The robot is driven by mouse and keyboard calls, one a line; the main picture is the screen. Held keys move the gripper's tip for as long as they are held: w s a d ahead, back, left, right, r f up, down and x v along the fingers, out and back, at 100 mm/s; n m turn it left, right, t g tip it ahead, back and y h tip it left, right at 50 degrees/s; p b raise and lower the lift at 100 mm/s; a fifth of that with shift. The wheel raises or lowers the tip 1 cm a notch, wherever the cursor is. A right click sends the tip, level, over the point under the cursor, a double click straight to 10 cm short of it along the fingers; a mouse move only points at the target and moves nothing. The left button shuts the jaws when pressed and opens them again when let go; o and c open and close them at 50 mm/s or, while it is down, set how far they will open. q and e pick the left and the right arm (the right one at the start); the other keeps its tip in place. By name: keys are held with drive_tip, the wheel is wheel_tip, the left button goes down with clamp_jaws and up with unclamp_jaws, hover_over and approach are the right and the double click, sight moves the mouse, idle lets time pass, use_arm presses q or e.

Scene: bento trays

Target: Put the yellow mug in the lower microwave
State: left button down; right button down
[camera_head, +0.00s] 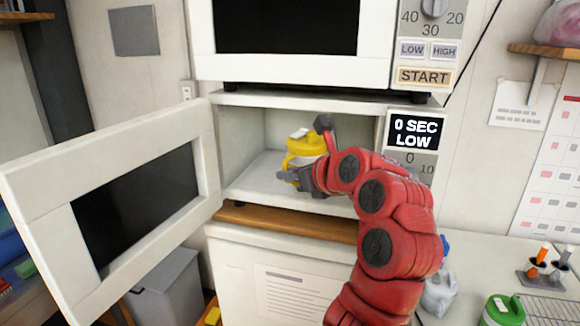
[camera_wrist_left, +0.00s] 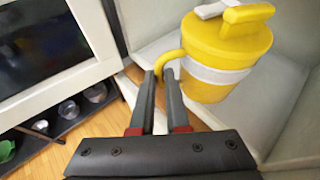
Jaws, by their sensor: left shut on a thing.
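The yellow mug (camera_head: 304,140) has a lid and a pale band and is at the opening of the lower microwave (camera_head: 245,193). In the left wrist view the mug (camera_wrist_left: 226,45) shows its lid, white band and side handle. My left gripper (camera_wrist_left: 160,80) is shut on the mug's handle. In the head view my left gripper (camera_head: 300,178) partly covers the mug's lower part. I cannot tell whether the mug's base touches the microwave floor. The microwave door (camera_head: 38,190) is swung open to the left. My right gripper is not in view.
An upper microwave (camera_head: 300,68) with its door shut sits directly above. A wooden shelf edge (camera_head: 285,222) runs below the opening. The counter at right holds a green-lidded container (camera_head: 503,310) and a pen holder (camera_head: 541,275). The cavity's left side looks clear.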

use_arm(q)
drive_tip(key=w+p, duration=0.1)
drive_tip(key=w, duration=0.3)
drive_tip(key=w+p, duration=0.2)
drive_tip(key=w, duration=0.3)
drive_tip(key=shift+w+d+f, duration=0.15)
drive_tip(key=shift+w+f, duration=0.05)
drive_tip(key=shift+w, duration=0.1)
drive_tip(key=shift+w+f+p, duration=0.2)
drive_tip(key=shift+w+p, duration=0.2)
drive_tip(key=shift+w, duration=0.05)
wheel_tip(320, 180, down, 2)
drive_tip(key=shift+f+p, duration=0.2)
drive_tip(key=shift+p, duration=0.8)
drive_tip(key=shift+f, duration=0.55)
drive_tip(key=shift+f, duration=0.1)
drive_tip(key=c, duration=1.4)
unclamp_jaws()
drive_tip(key=shift+f, duration=0.15)
drive_tip(key=o, duration=0.5)
